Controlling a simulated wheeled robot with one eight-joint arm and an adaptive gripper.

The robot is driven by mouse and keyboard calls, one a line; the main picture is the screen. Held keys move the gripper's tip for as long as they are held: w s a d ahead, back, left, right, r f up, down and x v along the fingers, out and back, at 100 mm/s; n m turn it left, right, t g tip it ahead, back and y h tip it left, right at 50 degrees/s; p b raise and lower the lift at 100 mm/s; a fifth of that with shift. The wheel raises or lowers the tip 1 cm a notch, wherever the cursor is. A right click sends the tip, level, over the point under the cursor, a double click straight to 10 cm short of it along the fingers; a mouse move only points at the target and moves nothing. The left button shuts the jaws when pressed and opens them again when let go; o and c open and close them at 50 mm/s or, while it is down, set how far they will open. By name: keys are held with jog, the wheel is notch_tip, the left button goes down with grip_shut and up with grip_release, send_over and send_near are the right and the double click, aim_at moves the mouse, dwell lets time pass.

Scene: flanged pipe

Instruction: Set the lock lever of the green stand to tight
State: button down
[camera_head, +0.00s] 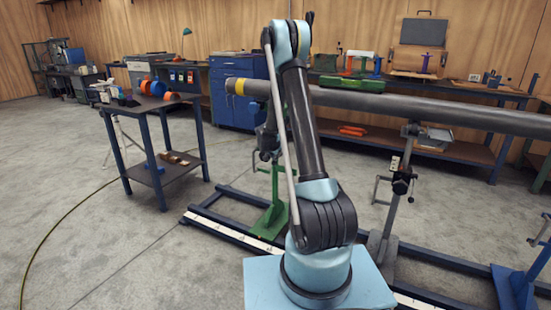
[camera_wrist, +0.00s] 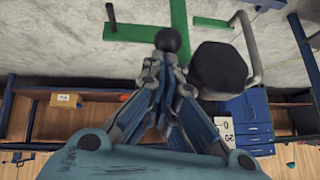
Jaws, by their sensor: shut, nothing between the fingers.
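The green stand (camera_head: 274,213) is behind my arm in the head view, its upper part largely hidden. In the wrist view its green post and foot (camera_wrist: 180,18) show at the top. My gripper (camera_wrist: 169,68) is shut and empty, with its fingers together. A round black knob (camera_wrist: 168,39) appears right at the fingertips; I cannot tell whether they touch it. It looks like the lock lever's end, but the lever's arm is hidden, so its setting cannot be told. A dark hexagonal part (camera_wrist: 218,70) lies just right of the fingers.
A grey crank handle (camera_wrist: 252,48) is right of the hexagonal part. A white marked card (camera_wrist: 222,126) is below it. The long grey pipe (camera_head: 430,112) crosses behind my arm. A grey stand (camera_head: 397,190) and a blue stand (camera_head: 516,285) are to the right. A side table (camera_head: 150,108) is left.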

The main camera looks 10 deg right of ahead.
jog(key=shift+f, duration=1.25)
